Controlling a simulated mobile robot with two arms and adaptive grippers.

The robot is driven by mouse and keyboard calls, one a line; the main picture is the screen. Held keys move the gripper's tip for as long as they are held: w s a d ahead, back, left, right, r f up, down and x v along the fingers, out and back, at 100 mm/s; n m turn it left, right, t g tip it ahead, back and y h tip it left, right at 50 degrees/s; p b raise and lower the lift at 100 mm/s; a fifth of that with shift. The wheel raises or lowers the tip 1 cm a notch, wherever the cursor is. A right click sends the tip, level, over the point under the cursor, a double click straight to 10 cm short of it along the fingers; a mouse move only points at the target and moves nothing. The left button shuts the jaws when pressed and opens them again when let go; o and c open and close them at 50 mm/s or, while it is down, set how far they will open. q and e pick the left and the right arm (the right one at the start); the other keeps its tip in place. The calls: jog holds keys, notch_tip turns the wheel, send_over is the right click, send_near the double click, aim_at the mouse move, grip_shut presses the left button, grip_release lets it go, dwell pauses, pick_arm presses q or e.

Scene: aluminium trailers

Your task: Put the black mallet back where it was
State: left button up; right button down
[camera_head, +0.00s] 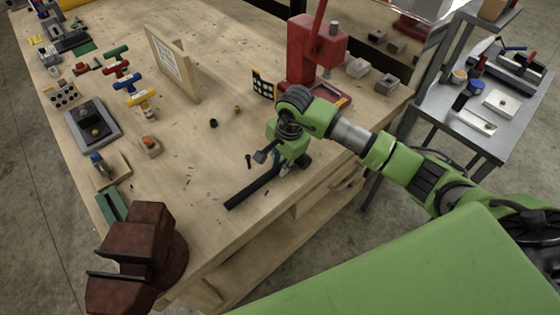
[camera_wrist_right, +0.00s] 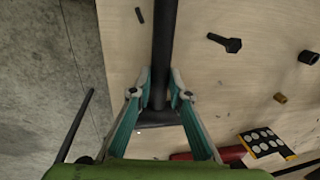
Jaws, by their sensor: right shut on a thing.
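The black mallet (camera_head: 252,188) shows in the head view as a long dark bar, pointing to the lower left near the bench's front edge. My right gripper (camera_head: 296,164) is at its upper right end, which the gripper partly hides. In the right wrist view the black shaft (camera_wrist_right: 164,45) runs up from between the two fingers of my right gripper (camera_wrist_right: 160,97), which are shut on it. A wider black part (camera_wrist_right: 155,119) shows just below the fingertips. I cannot tell whether the mallet touches the bench top. My left gripper is not in view.
A dark bolt (camera_wrist_right: 226,43) lies on the wooden bench (camera_head: 190,195) beside the mallet. A red press (camera_head: 312,50) stands behind my right gripper, with a dotted card (camera_head: 263,84) near it. A rusty vise (camera_head: 140,250) stands at the near left corner.

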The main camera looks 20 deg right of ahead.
jog(key=shift+w+f+b, duration=0.1)
jog(key=shift+f+b, duration=0.05)
jog(key=shift+b, duration=0.15)
jog(key=c, duration=1.9)
grip_release()
